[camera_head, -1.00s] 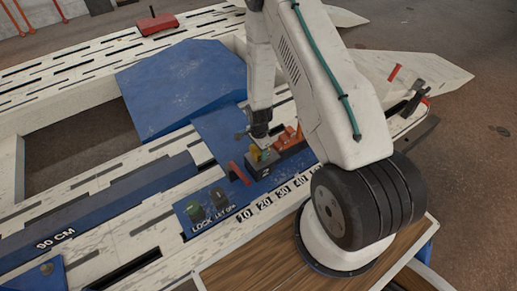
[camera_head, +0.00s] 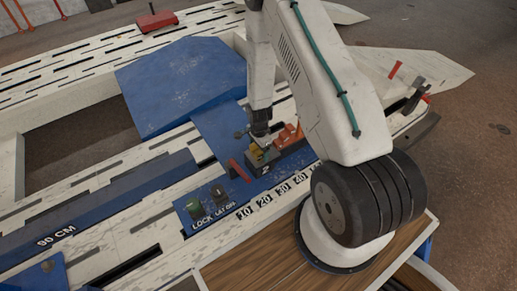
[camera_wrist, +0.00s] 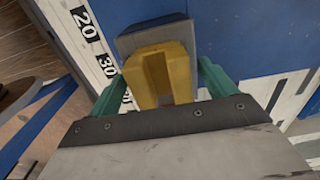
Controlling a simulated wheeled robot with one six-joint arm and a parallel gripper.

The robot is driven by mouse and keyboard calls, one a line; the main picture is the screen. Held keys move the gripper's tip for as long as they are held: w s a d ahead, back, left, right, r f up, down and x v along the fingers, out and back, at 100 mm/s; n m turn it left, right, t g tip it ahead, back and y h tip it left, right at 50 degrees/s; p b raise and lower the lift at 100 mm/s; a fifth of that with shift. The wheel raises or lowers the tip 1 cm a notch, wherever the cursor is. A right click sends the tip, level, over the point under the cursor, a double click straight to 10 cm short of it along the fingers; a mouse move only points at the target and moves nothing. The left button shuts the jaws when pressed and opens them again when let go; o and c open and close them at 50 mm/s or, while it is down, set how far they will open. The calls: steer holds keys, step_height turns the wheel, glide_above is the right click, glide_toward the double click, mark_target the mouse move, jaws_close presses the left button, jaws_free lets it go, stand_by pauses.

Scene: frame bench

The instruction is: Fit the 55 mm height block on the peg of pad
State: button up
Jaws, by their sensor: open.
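A yellow slotted block (camera_wrist: 137,78) is on a grey block-shaped pad (camera_wrist: 182,36) in the wrist view. My gripper (camera_wrist: 160,76) has its green fingers apart, one on each side of the yellow block. I cannot tell whether the fingers touch it. No height mark shows on the block, and any peg is hidden. In the head view the yellow block (camera_head: 256,153) is small, on the dark pad marked 2 (camera_head: 264,165), with my gripper (camera_head: 262,143) right over it.
Orange-red blocks (camera_head: 289,135) stand just right of the pad. A red bar (camera_head: 240,171) is at its left. Two knobs, LOCK (camera_head: 194,212) and another (camera_head: 220,196), sit nearer the front on the blue plate. A blue ramp (camera_head: 180,85) lies behind.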

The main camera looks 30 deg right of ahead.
step_height(320, 180, up, 7)
steer(key=shift+r, duration=0.2)
stand_by(0.6)
steer(key=shift+s+n, duration=0.25)
steer(key=shift+n, duration=0.15)
steer(key=s+a+r+n, duration=0.3)
steer(key=s+r+n, duration=0.2)
steer(key=r, duration=1)
steer(key=s+a+r+n+t, duration=0.1)
steer(key=s+a+r+n, duration=0.3)
steer(key=s+r, duration=0.8)
steer(key=s+a+r+n, duration=0.3)
steer(key=s+r+n, duration=0.5)
steer(key=r, duration=1.1)
steer(key=shift+s+a, duration=0.3)
steer(key=shift+s, duration=0.25)
